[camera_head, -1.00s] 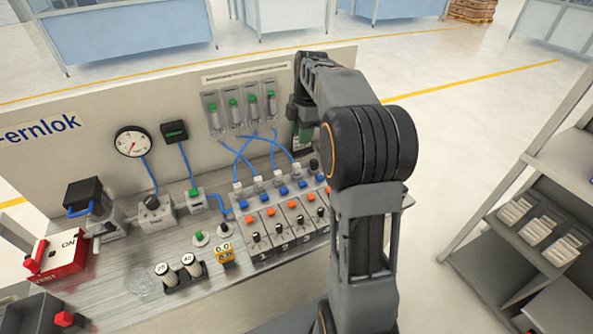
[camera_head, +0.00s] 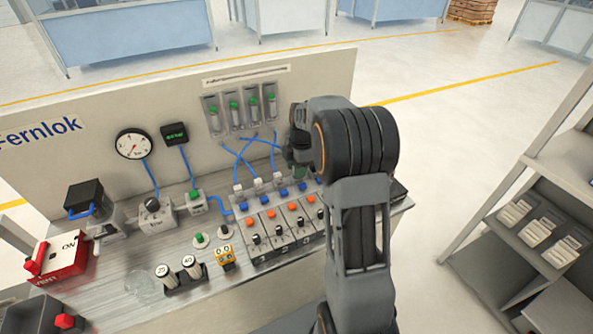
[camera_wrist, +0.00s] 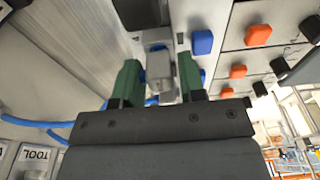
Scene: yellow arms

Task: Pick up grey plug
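In the wrist view, the two green fingers of my gripper (camera_wrist: 159,66) are apart, one on each side of a grey plug (camera_wrist: 161,74). A narrow gap shows between the left finger and the plug; the right finger lies close to it, and contact cannot be told. A piece of blue hose shows below the plug. In the head view, my gripper is mostly hidden behind my arm, low over the right end of the row of plugs. Light plugs show there, including one on the left (camera_head: 238,188) and one in the middle (camera_head: 279,177).
The valve block with orange buttons (camera_head: 274,216) and blue buttons stands beside my gripper. Blue hoses (camera_head: 240,150) run from the plugs up the back panel (camera_head: 330,70). A shelf rack (camera_head: 530,220) is at the right.

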